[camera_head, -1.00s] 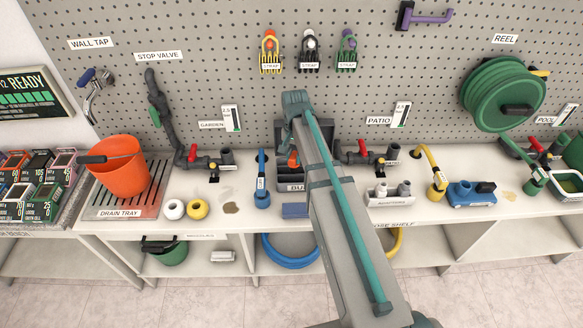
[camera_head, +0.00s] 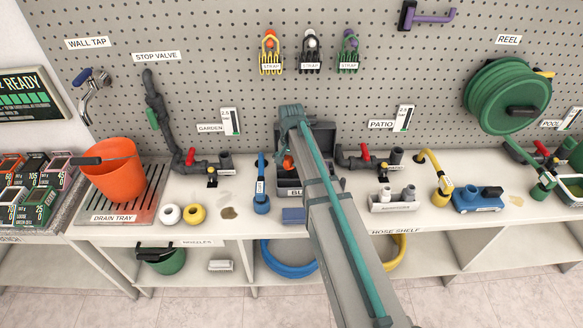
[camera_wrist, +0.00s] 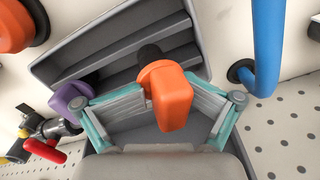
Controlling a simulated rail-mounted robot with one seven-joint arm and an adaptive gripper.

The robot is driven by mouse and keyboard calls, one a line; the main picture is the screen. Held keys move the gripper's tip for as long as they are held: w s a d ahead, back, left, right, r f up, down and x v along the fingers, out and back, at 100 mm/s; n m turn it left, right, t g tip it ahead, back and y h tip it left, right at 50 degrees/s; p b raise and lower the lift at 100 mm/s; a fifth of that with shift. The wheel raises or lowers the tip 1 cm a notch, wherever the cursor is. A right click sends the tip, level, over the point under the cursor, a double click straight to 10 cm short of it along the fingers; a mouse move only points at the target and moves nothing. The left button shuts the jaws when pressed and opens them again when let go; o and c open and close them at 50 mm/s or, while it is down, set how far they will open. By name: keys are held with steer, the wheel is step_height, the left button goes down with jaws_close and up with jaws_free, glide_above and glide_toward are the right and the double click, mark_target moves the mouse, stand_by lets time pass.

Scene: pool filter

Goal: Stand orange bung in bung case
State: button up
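The orange bung (camera_wrist: 166,96) has an orange head and a dark plug end. In the wrist view it sits between the teal fingers of my gripper (camera_wrist: 167,88), which close on its sides. Its dark end points at the open grey bung case (camera_wrist: 190,62), which has ridged compartments. I cannot tell whether that end touches the case floor. In the head view the orange bung (camera_head: 288,162) shows beside my arm, in front of the bung case (camera_head: 325,134); my arm hides part of the case.
A blue upright pipe fitting (camera_head: 261,190) stands left of the case; it is close by in the wrist view. The patio valve (camera_head: 365,157) with a red handle is to the right. White and yellow rings (camera_head: 170,214) and an orange bucket (camera_head: 112,170) are further left.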

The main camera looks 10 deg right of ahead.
mark_target(292, 161)
steer(key=shift+d+f, duration=0.15)
steer(key=shift+f, duration=0.5)
steer(key=shift+s+d+r, duration=0.1)
steer(key=shift+s+r, duration=0.25)
steer(key=shift+r, duration=0.2)
steer(key=shift+w, duration=0.2)
step_height(292, 161, up, 12)
steer(key=shift+w+d+r+b, duration=0.1)
steer(key=shift+w+r+b, duration=0.05)
steer(key=shift+b, duration=0.95)
